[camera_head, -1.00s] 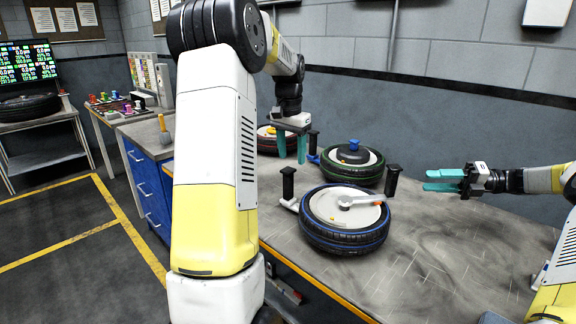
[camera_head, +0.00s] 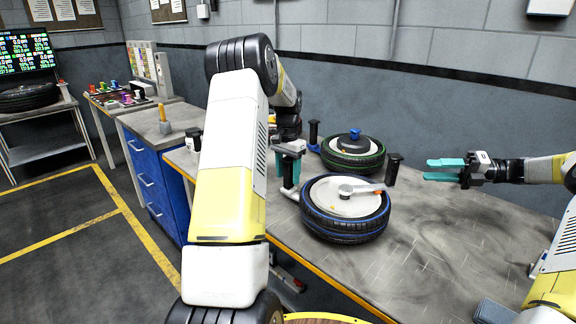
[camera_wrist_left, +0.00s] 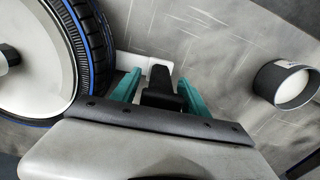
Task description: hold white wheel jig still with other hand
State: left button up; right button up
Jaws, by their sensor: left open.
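The white wheel jig shows as a white bracket (camera_wrist_left: 150,66) beside a blue-striped tyre (camera_head: 346,226) with a pale disc (camera_head: 330,200) and a grey lever (camera_head: 362,189) on top. Its black left post (camera_wrist_left: 162,88) stands between the fingers of my left gripper (camera_wrist_left: 158,92) in the left wrist view. My left gripper (camera_head: 285,164) is open around that post, at the tyre's left side; contact cannot be told. Another black post (camera_head: 394,170) stands at the tyre's right. My right gripper (camera_head: 445,170) is open and empty, to the right of that post.
A green-striped tyre (camera_head: 354,166) with a blue knob lies behind. A black-and-white cylinder (camera_wrist_left: 287,84) stands to the right in the left wrist view. The bench's right front area is bare. A blue drawer cabinet (camera_head: 153,176) stands at the left.

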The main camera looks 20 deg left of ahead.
pick_arm(q)
jog(key=shift+f, duration=0.25)
grip_shut()
dwell(1.3)
jog(key=shift+r, duration=0.1)
